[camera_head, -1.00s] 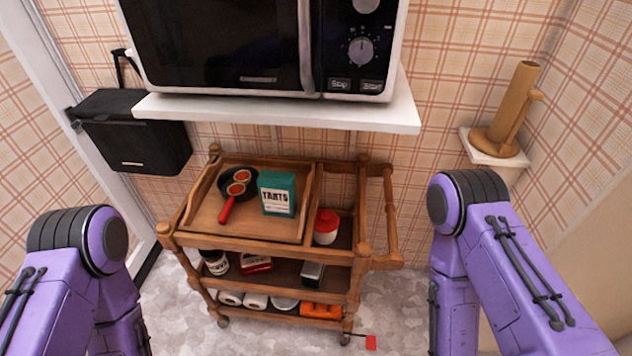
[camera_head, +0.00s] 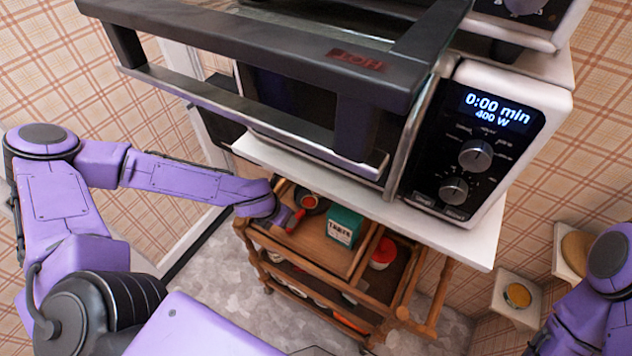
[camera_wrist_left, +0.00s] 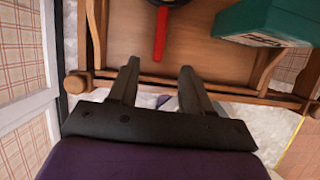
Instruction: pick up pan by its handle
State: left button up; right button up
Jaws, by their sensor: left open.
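The small dark pan (camera_head: 309,199) lies in the wooden tray on top of the cart, with reddish round slices in it. Its red handle (camera_head: 295,221) points toward the tray's front edge. In the left wrist view the handle (camera_wrist_left: 161,35) comes down from the top, and only the pan's rim (camera_wrist_left: 173,2) shows. My left gripper (camera_wrist_left: 160,66) is open and empty. Its fingertips point at the handle's end, one to each side of its line, with a gap before it. In the head view my left wrist hides the fingers. My right gripper is out of the picture.
A teal box (camera_head: 344,226) stands right of the pan. A red-lidded jar (camera_head: 383,252) sits in the cart's right compartment. The cart's tray rim (camera_wrist_left: 140,82) runs beneath my left fingers. A microwave (camera_head: 480,150) on a white shelf (camera_head: 420,238) overhangs the cart.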

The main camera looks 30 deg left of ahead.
pick_arm(q)
jog(key=x, duration=0.2)
jog(key=b+x, duration=0.1)
jog(key=x, duration=0.1)
jog(key=shift+w+a+f, duration=0.1)
jog(key=shift+w+f, duration=0.05)
jog(key=shift+w, duration=0.2)
jog(key=x, duration=0.6)
jog(key=shift+s, duration=0.25)
grip_shut()
